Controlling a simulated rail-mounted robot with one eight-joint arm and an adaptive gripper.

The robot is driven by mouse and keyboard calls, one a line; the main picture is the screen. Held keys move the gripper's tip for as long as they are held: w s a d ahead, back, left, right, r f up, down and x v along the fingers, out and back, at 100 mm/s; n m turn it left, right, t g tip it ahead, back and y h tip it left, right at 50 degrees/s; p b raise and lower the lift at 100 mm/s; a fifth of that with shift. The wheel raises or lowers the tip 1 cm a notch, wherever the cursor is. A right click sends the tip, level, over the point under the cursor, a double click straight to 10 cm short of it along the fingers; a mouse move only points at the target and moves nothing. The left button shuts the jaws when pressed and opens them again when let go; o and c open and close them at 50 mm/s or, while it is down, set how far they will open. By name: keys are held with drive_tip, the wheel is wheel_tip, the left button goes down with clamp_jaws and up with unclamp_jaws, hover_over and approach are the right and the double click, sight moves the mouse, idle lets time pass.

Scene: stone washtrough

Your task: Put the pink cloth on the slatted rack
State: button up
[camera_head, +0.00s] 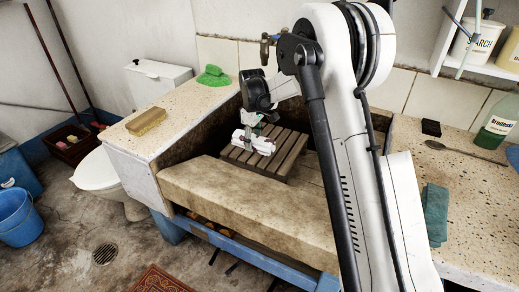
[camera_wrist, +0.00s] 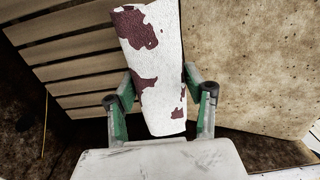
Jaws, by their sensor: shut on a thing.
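My gripper (camera_head: 252,138) is over the left part of the slatted rack (camera_head: 292,150), a wooden grid lying in the stone trough. In the wrist view, the gripper's fingers (camera_wrist: 160,88) are shut on a folded, cloth-like piece (camera_wrist: 165,50), white with dark red patches and a textured face. It looks white and reddish rather than plain pink. In the wrist view, the rack's slats (camera_wrist: 75,57) lie behind and to the left of the piece. I cannot tell whether the piece touches the rack.
The trough's thick stone front (camera_head: 250,200) lies before the rack. A sponge (camera_head: 146,122) and a green cloth (camera_head: 213,76) lie on the left ledge. A teal cloth (camera_head: 435,213), a spoon (camera_head: 465,151) and a green bottle (camera_head: 497,122) are on the right counter.

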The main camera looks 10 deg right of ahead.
sight(258, 138)
drive_tip(key=w+d+f, duration=0.2)
drive_tip(key=w, duration=0.1)
drive_tip(key=w+d+f+b, duration=0.1)
drive_tip(key=w, duration=0.1)
drive_tip(key=shift+f, duration=0.25)
drive_tip(key=shift+f+b, duration=0.75)
drive_tip(key=shift+f, duration=1.25)
drive_tip(key=shift+f, duration=0.15)
drive_tip(key=o, duration=1.3)
drive_tip(key=shift+c, duration=0.2)
